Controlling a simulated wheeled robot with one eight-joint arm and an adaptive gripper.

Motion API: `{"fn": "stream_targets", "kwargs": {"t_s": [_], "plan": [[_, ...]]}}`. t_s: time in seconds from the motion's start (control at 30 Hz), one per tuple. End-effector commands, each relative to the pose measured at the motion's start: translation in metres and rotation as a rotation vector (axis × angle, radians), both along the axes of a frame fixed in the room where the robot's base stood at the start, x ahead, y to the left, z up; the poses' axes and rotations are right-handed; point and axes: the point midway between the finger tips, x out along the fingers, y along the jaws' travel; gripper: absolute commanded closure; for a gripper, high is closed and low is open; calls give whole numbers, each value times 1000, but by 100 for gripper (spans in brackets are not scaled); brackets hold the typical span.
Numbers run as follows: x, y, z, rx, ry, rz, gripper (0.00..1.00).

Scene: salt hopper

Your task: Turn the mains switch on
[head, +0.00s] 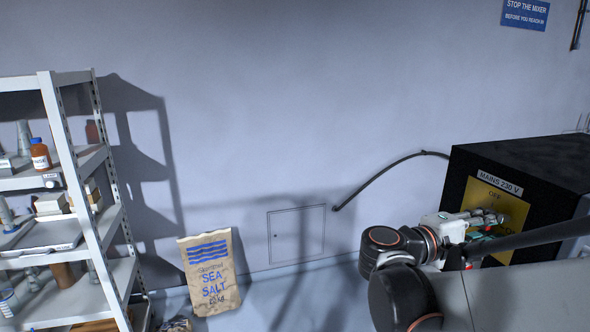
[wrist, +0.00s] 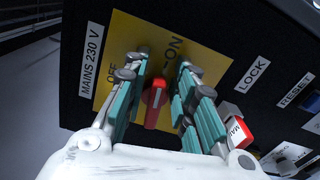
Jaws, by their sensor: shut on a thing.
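The mains switch is a red handle (wrist: 155,98) on a yellow plate (wrist: 205,62) under the label MAINS 230 V. In the wrist view its narrow end points up the picture, between the words OFF at left and ON at right. My gripper (wrist: 158,92) has its green-padded fingers on both sides of the handle and is shut on it. In the head view my gripper (head: 488,222) is at the yellow plate (head: 515,215) on the dark box (head: 535,160), and the fingers hide the handle.
Labels LOCK (wrist: 251,74) and RESET (wrist: 294,91) are right of the plate, with a red-and-white part (wrist: 236,130) close to the right finger. A shelf rack (head: 70,150) and a salt sack (head: 209,272) stand left. A cable (head: 385,172) runs from the box to the wall.

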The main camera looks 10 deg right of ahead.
Motion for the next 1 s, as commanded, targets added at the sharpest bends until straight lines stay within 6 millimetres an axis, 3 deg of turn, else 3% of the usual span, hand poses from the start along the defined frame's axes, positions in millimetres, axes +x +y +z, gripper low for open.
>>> {"fn": "stream_targets", "kwargs": {"t_s": [0.3, 0.9, 0.93, 1.0], "plan": [[-2, 2, -1, 6, -139, 12, 99], [-2, 2, -2, 9, -172, 9, 99], [-2, 2, -2, 9, -172, 9, 68], [-3, 2, -2, 9, -172, 8, 68]]}}
